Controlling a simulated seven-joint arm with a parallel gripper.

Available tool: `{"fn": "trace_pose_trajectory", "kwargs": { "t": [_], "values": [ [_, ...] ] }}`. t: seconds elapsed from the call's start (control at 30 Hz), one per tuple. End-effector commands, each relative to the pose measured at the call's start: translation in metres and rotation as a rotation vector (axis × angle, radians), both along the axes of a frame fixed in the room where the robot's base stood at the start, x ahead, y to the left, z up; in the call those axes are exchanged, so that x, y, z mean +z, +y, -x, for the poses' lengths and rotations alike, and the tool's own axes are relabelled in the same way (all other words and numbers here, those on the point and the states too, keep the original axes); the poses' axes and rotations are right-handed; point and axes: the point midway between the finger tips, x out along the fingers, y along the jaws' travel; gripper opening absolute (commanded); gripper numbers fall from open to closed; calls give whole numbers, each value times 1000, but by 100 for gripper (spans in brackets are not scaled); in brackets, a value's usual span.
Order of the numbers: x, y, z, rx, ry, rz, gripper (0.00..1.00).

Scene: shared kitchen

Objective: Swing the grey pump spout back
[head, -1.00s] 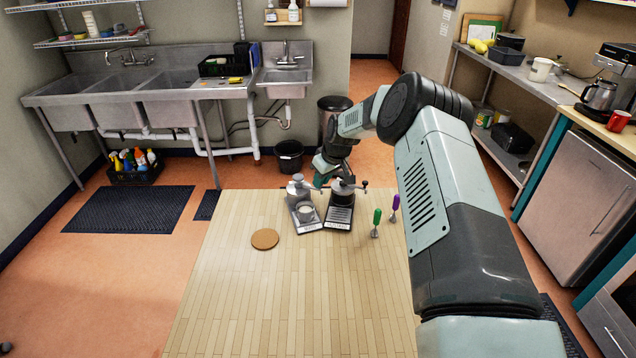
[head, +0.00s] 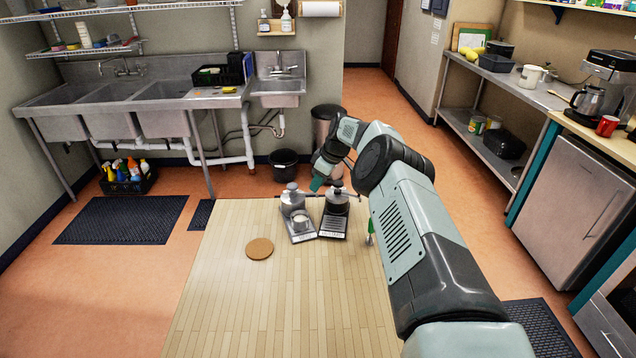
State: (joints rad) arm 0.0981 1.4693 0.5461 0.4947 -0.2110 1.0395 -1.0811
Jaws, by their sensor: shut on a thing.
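The grey pump (head: 292,200) stands at the far edge of the wooden table, on a grey tray with a white cup (head: 300,222). A darker pump (head: 337,202) stands right of it on a black tray. My gripper (head: 318,186) reaches down from behind, between the two pump heads. It is shut at the grey pump's spout, on its right side. The fingertips are tiny here, and the exact contact is hard to see.
A round cork mat (head: 260,249) lies left of the pumps. A green-handled tool (head: 371,228) is partly hidden by my arm, right of the dark pump. The near and middle table (head: 270,310) is clear. A black bin (head: 285,162) stands on the floor beyond.

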Motion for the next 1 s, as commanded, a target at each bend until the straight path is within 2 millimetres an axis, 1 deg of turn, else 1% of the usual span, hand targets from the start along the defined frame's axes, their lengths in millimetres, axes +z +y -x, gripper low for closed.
{"fn": "trace_pose_trajectory", "kwargs": {
  "t": [0.37, 0.4, 0.53, 0.57, 0.83, 0.97, 1.0],
  "values": [
    [-1, -1, -1, 1, -4, 3, 0],
    [-1, -1, -1, 1, -4, 3, 24],
    [-1, 0, -1, 0, -4, 2, 44],
    [-1, 0, -1, 1, -3, 2, 46],
    [0, 0, -1, 1, -2, 1, 46],
    [9, -3, 0, 2, -4, 1, 46],
    [14, -5, 1, 1, -5, 0, 46]
  ]
}}
